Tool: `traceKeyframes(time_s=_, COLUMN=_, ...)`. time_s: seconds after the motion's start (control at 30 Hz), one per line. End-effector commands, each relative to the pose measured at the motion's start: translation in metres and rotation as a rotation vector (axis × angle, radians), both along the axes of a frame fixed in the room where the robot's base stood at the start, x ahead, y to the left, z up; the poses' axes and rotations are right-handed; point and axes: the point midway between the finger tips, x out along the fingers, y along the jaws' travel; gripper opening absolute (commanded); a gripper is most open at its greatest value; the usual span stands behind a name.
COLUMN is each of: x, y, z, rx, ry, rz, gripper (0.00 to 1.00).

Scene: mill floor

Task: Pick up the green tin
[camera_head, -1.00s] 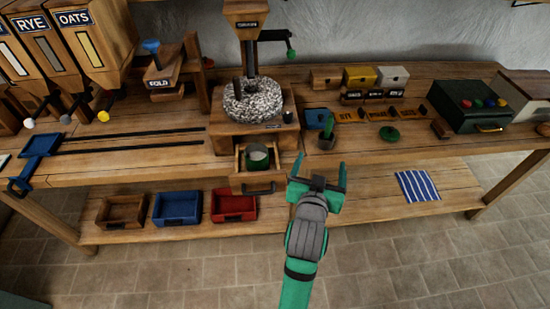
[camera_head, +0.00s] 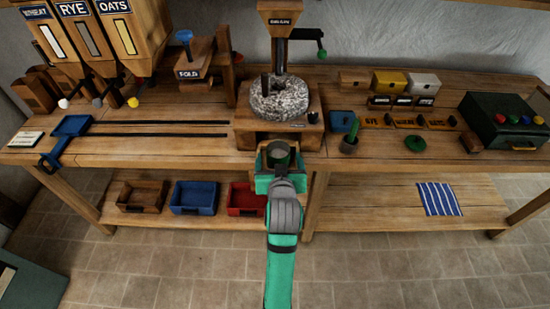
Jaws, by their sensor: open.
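I cannot tell whether the fingers touch the tin or the drawer sides.
A red tray (camera_head: 245,199) and a blue tray (camera_head: 193,197) sit on the lower shelf. A blue scoop (camera_head: 70,127) lies at left.

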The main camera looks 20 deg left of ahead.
Motion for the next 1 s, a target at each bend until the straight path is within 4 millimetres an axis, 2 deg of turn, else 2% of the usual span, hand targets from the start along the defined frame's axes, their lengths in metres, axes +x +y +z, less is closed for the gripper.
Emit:
traceKeyframes(time_s=0.3, x=0.036, y=0.013, z=-0.016, rx=-0.001, ry=0.001, rz=0.001, gripper=0.83)
traceKeyframes(time_s=0.6, x=0.040, y=0.015, z=-0.018, rx=-0.001, ry=0.000, rz=0.000, gripper=0.83)
traceKeyframes(time_s=0.67, x=0.040, y=0.014, z=-0.018, rx=0.000, ry=0.000, rz=0.000, gripper=0.71)
traceKeyframes(time_s=0.8, x=0.040, y=0.015, z=-0.018, rx=0.000, ry=0.000, rz=0.001, gripper=0.37)
traceKeyframes(time_s=0.9, x=0.040, y=0.015, z=-0.017, rx=0.000, ry=-0.002, rz=0.001, gripper=0.17)
traceKeyframes(time_s=1.0, x=0.040, y=0.015, z=-0.017, rx=0.000, ry=-0.001, rz=0.001, gripper=0.17)
